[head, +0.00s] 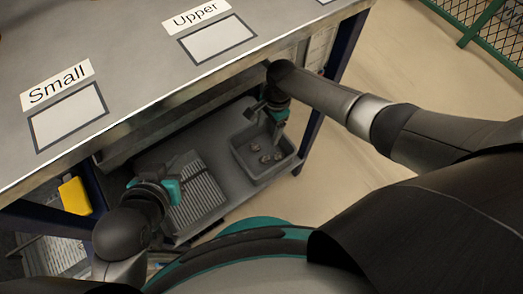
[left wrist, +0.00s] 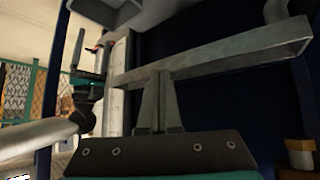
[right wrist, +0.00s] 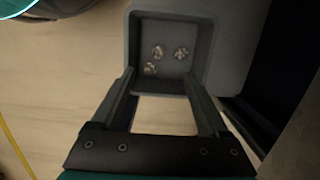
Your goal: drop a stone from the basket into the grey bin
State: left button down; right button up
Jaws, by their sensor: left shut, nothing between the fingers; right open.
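A grey square open container (head: 240,160) with three small brownish stones (head: 265,158) stands on the lower shelf under the table. The right wrist view shows the container (right wrist: 207,45) from above with the stones (right wrist: 159,52) on its floor. I cannot tell whether it is the basket or the grey bin. My right gripper (head: 277,128) is above it, open and empty; its fingertips (right wrist: 160,82) overlap the container's near wall in the right wrist view. My left gripper (head: 178,184) is by the ribbed grey piece, shut and empty; its fingers (left wrist: 158,105) meet in the left wrist view.
A ribbed grey piece (head: 204,198) lies left of the container on the shelf. The metal tabletop (head: 140,60) with "Small" and "Upper" labels overhangs the shelf. Dark blue table legs (head: 346,45) flank it. A yellow object (head: 75,195) is at the left. Open floor lies at the right.

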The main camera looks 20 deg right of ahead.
pick_arm(q)
jog(key=s+a+g+y+p, duration=0.2)
jog(key=s+a+g, duration=0.1)
jog(key=a, duration=0.1)
notch_tip(320, 180, down, 9)
jog(key=s+a+g+p, duration=0.1)
jog(key=s+g+p, duration=0.1)
jog(key=p, duration=0.2)
jog(key=shift+s+g+p, duration=0.2)
jog(key=shift+g+p, duration=0.1)
jog(key=shift+p, duration=0.1)
pick_arm(e)
notch_tip(320, 180, up, 10)
jog(key=d, duration=0.1)
jog(key=shift+w+d, duration=0.25)
jog(key=shift+w, duration=0.05)
pick_arm(q)
jog(key=shift+n, duration=0.3)
